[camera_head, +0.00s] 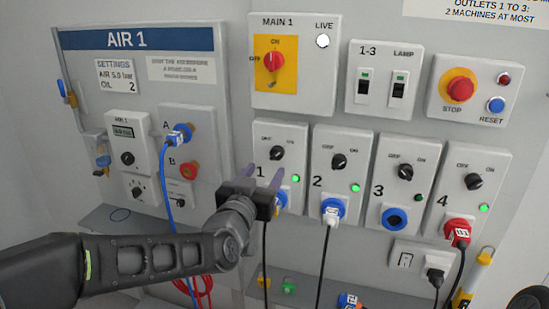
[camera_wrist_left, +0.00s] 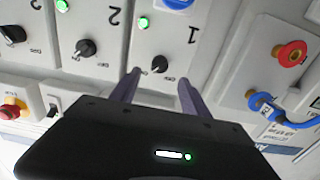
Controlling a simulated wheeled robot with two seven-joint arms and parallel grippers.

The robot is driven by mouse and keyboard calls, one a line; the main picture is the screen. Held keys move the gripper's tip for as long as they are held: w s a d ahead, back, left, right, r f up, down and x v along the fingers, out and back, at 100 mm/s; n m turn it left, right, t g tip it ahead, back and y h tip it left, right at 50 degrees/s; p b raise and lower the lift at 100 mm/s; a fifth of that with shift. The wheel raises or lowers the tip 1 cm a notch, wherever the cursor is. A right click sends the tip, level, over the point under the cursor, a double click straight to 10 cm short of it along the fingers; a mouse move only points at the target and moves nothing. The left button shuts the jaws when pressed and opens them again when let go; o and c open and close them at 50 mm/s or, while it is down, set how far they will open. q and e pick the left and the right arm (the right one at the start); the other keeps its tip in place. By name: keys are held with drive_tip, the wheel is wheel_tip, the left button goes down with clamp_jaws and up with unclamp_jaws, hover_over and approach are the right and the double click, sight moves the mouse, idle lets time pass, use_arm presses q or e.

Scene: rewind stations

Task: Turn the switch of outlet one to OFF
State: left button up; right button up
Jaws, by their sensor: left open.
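The outlet one panel (camera_head: 294,140) is in the head view, with a black rotary switch (camera_head: 276,153) between OFF on its left and ON on its right. I cannot tell for certain which way its knob points. Its green light (camera_head: 295,178) is lit. My left gripper (camera_head: 261,176) is open and empty, just below and left of the switch in this view. In the left wrist view the switch (camera_wrist_left: 158,64) shows between the two purple fingertips (camera_wrist_left: 159,78), with no clear contact. The gripper partly hides the panel's lower part and its blue socket.
The MAIN 1 panel (camera_head: 318,85) is above. The AIR 1 board (camera_head: 90,65) with a blue hose (camera_head: 164,170) is left. Black cables hang below the outlets.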

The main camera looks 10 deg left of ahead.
sight(275, 157)
use_arm(q)
drive_tip(key=shift+w+d+p, duration=0.2)
drive_tip(key=shift+w+p, duration=0.6)
drive_tip(key=shift+w, duration=3.15)
drive_tip(key=shift+c, duration=0.3)
clamp_jaws()
